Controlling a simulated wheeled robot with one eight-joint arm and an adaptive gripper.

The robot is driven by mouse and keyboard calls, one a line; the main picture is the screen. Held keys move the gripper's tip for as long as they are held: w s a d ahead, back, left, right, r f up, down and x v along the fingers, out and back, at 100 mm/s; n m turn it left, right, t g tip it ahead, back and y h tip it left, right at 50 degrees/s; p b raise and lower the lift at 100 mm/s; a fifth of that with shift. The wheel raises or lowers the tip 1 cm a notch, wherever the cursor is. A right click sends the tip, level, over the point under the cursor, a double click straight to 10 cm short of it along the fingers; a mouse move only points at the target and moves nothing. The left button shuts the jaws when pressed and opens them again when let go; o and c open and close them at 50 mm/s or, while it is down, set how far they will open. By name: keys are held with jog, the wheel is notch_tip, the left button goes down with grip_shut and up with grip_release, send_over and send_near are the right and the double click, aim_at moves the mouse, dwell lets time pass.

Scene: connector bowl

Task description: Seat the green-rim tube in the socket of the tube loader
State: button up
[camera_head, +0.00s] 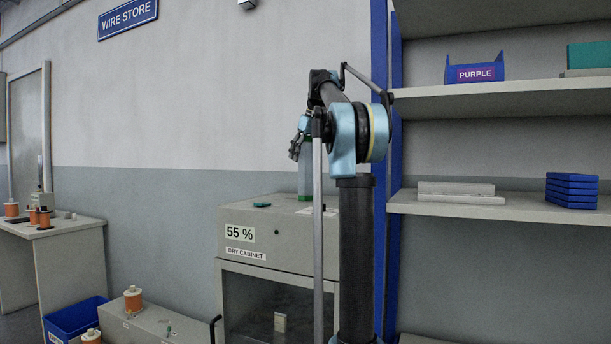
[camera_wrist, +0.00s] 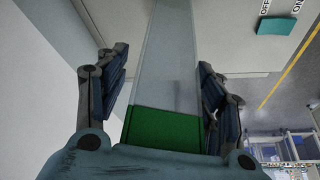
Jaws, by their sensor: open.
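The green-rim tube stands on top of the dry cabinet in the head view, a clear tube (camera_head: 305,172) with green at its foot. In the wrist view the clear tube (camera_wrist: 166,60) runs between my fingers, its green band (camera_wrist: 162,130) close to the palm. My gripper (camera_head: 298,148) is at the tube's upper end. In the wrist view my gripper (camera_wrist: 165,88) is open, one finger on each side of the tube, with a narrow gap at the left. I cannot make out the tube loader or its socket; my arm hides part of the cabinet top.
The dry cabinet (camera_head: 240,222) stands below my gripper, with a small green piece (camera_head: 262,205) on its top. Blue shelving (camera_head: 500,97) with bins rises at the right. A low grey box (camera_head: 150,322) and a blue bin (camera_head: 72,318) are at the lower left.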

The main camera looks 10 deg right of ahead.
grip_shut()
jog(key=shift+r, duration=0.1)
